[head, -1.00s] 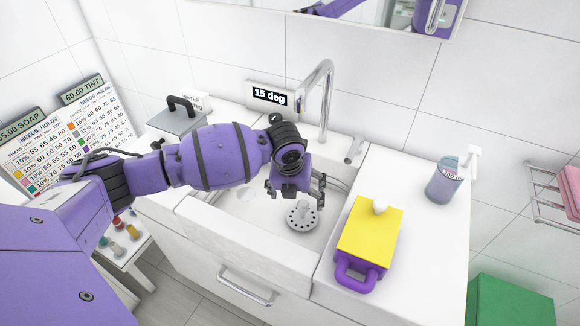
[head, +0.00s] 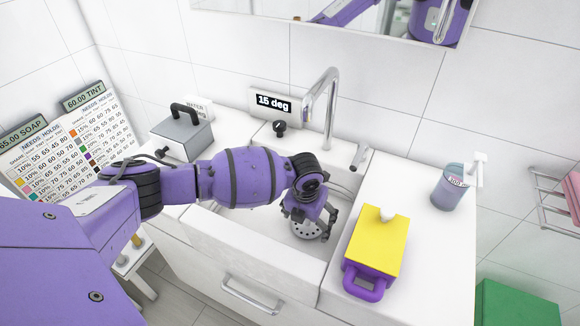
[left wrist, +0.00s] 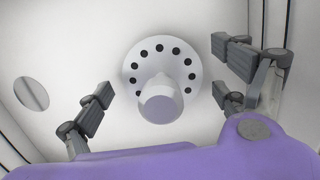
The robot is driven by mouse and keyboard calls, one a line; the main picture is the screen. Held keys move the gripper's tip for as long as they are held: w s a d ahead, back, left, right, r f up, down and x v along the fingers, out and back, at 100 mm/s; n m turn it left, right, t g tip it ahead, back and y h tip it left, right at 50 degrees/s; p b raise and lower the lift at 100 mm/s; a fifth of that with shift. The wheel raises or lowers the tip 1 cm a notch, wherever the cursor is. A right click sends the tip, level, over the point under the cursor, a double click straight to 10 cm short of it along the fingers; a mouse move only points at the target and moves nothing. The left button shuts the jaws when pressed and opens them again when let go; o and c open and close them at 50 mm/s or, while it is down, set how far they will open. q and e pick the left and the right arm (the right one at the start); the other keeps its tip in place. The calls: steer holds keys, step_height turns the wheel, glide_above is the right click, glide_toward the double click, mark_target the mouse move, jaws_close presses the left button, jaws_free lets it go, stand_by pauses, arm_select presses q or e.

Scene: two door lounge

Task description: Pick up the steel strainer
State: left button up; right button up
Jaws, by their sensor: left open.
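The steel strainer (head: 306,231) is a round disc with a ring of dark holes and a raised knob. It lies in the white sink (head: 246,227), partly hidden by my left gripper in the head view. In the left wrist view the strainer (left wrist: 160,72) shows from above, its knob toward the camera. My left gripper (head: 308,218) is open right above the strainer. In the left wrist view its fingers (left wrist: 165,98) stand apart on both sides of the knob, and nothing is held. My right gripper is not in view.
A chrome faucet (head: 331,95) rises behind the sink. A yellow-topped purple box (head: 376,243) stands on the counter at right, with a blue dispenser (head: 449,188) behind it. A grey box with a black handle (head: 182,136) stands at left. A drain hole (left wrist: 31,92) shows in the sink.

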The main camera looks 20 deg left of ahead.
arm_select(q)
steer(key=shift+w+r, duration=0.1)
steer(key=shift+r, duration=0.05)
steer(key=c, duration=1.3)
